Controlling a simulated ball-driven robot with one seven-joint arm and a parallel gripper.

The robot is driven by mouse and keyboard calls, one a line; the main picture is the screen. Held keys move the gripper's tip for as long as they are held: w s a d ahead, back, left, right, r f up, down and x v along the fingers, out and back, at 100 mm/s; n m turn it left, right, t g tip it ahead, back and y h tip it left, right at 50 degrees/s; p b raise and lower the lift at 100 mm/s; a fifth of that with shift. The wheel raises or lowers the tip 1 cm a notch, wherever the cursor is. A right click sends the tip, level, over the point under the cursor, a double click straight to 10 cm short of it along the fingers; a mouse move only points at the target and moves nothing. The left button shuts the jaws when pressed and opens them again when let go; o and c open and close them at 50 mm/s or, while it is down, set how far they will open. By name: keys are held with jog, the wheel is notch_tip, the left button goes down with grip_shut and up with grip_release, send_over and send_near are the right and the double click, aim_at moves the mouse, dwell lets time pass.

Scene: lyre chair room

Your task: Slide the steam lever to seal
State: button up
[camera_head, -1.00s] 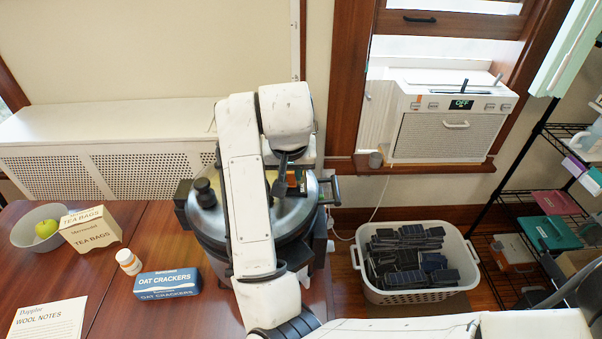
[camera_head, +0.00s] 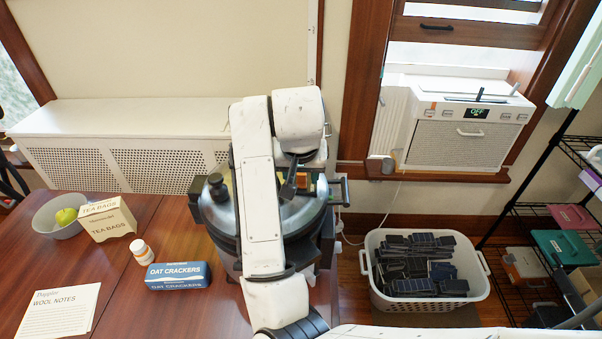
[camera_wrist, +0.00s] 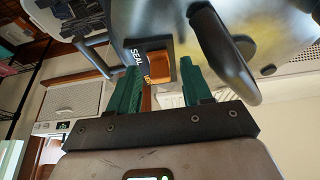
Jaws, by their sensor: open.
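The steam lever (camera_wrist: 160,65) is an orange block on a dark plate on the cooker's lid, in the wrist view. The word SEAL (camera_wrist: 134,57) shows beside it; a second label lower on the plate is partly hidden. My gripper (camera_wrist: 160,80) is open, its green fingers on either side of the lever's line; I cannot tell whether they touch it. The round metal pressure cooker (camera_head: 222,218) stands on the table in the head view, partly hidden by my arm. A black curved handle (camera_wrist: 222,55) rises close to the right finger.
On the table (camera_head: 150,215) are a box of oat crackers (camera_head: 178,276), a pill bottle (camera_head: 142,252), a tea bag box (camera_head: 107,219) and a bowl (camera_head: 50,222) with an apple. A white basket (camera_head: 390,303) of dark items stands on the floor at right.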

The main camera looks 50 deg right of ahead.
jog(key=p+v, duration=0.1)
jog(key=v, duration=0.9)
jog(key=shift+a+r, duration=0.2)
jog(key=shift+r, duration=0.15)
